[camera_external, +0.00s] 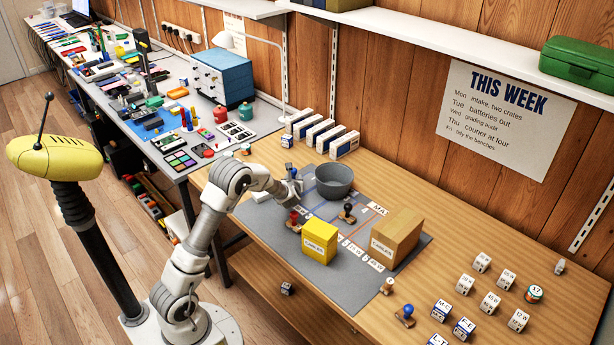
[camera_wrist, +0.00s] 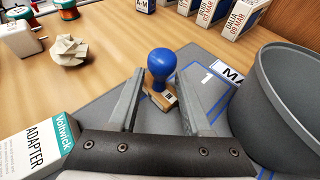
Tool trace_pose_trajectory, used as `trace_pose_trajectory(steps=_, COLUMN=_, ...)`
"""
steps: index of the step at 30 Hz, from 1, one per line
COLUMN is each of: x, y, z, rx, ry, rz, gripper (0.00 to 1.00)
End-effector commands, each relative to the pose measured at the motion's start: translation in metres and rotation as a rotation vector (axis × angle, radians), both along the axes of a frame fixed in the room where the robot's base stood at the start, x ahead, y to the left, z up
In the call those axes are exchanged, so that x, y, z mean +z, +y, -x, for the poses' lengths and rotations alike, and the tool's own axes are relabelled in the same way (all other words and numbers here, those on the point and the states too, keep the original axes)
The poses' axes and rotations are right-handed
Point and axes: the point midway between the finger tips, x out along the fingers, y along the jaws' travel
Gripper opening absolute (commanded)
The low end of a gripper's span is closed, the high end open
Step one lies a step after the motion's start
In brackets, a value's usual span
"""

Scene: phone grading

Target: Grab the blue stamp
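A blue stamp with a round knob and a wooden base (camera_wrist: 162,64) stands upright at the edge of the grey mat (camera_wrist: 105,102) in the wrist view. My gripper (camera_wrist: 163,76) is open, with one finger on each side of the stamp as seen from the wrist; I cannot tell whether either touches it. In the external view my gripper (camera_external: 293,186) is low over the mat's back left part, and a small blue knob (camera_external: 288,168) shows just behind it. A second blue-knobbed stamp (camera_external: 407,311) stands at the table's front right.
A dark grey bowl (camera_wrist: 292,95) stands close on the right. A white adapter box (camera_wrist: 42,145) is at the left, with a crumpled pale ball (camera_wrist: 68,50) beyond. The mat also holds a red stamp (camera_external: 294,216), a black stamp (camera_external: 348,211), a yellow box (camera_external: 319,243) and a cardboard box (camera_external: 398,238).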

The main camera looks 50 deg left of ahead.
Motion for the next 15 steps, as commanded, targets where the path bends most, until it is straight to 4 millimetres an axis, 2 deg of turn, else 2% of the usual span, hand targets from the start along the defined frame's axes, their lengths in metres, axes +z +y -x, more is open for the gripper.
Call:
trace_pose_trajectory(steps=1, x=0.0, y=-0.0001, z=0.0001, rx=0.0, ry=0.0, rz=0.0, gripper=0.37)
trace_pose_trajectory(steps=7, x=0.0, y=-0.0001, z=0.0002, rx=0.0, ry=0.0, rz=0.0, gripper=0.01)
trace_pose_trajectory(steps=15, x=0.0001, y=-0.0002, z=0.0002, rx=0.0, ry=0.0, rz=0.0, gripper=0.0)
